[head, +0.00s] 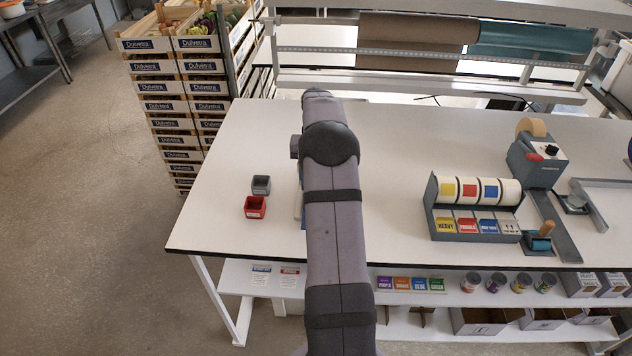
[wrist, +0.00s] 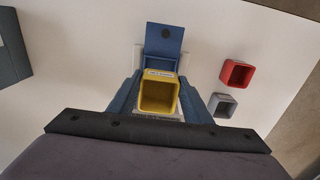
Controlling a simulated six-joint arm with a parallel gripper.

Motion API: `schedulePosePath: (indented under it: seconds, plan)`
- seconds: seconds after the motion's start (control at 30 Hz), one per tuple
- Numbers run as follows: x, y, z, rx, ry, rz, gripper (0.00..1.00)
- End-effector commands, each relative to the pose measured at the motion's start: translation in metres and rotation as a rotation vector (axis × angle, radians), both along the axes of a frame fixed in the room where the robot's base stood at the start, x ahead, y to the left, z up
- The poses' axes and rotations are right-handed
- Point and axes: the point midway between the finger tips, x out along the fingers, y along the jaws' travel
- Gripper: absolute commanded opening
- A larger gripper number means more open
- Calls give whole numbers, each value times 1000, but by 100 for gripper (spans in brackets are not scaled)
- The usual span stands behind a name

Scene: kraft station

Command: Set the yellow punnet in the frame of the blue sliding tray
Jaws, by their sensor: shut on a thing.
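The yellow punnet (wrist: 158,97), a small open square box with a white label on its rim, is upright between the fingers of my gripper (wrist: 159,92) in the wrist view. The gripper is shut on it. The blue sliding tray (wrist: 164,39) shows just beyond the punnet, a flat blue plate with a dark round spot, with pale frame edges (wrist: 137,58) beside it. The punnet covers the near part of the tray, and I cannot tell whether it touches it. In the head view my arm hides the punnet and gripper; only a sliver of blue shows beside it.
A red punnet (head: 255,207) and a grey punnet (head: 261,185) stand on the white table (head: 225,150), left of my arm. A label-roll dispenser (head: 475,208) and a tape machine (head: 537,160) stand to the right. The table's left edge is near the small punnets.

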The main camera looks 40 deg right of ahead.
Motion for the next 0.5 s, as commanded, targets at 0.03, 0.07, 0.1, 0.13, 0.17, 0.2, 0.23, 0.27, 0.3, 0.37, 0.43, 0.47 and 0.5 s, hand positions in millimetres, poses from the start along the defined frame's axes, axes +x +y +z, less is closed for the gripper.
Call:
schedulePosePath:
  seconds: [0.03, 0.07, 0.1, 0.13, 0.17, 0.2, 0.23, 0.27, 0.3, 0.37, 0.43, 0.47, 0.5]
  plan:
    - [0, 0, -1, 0, 0, 0, 23]
    - [0, 0, -1, 0, 0, -1, 23]
    - [0, 0, -2, 0, 0, -1, 23]
    - [0, 0, -3, 0, 0, -1, 23]
    - [0, 0, -4, 0, 0, -1, 23]
    - [0, 0, -6, 0, 0, -1, 23]
    - [0, 0, -7, 0, 0, -2, 23]
    - [0, 0, -9, 0, 0, -2, 23]
    - [0, 0, -11, 0, 0, -2, 23]
    - [0, 0, -15, 1, 1, -2, 23]
    - [0, 0, -20, 1, 1, -2, 23]
    - [0, 0, -22, 1, 1, -2, 23]
    - [0, 0, -26, 1, 1, -2, 23]
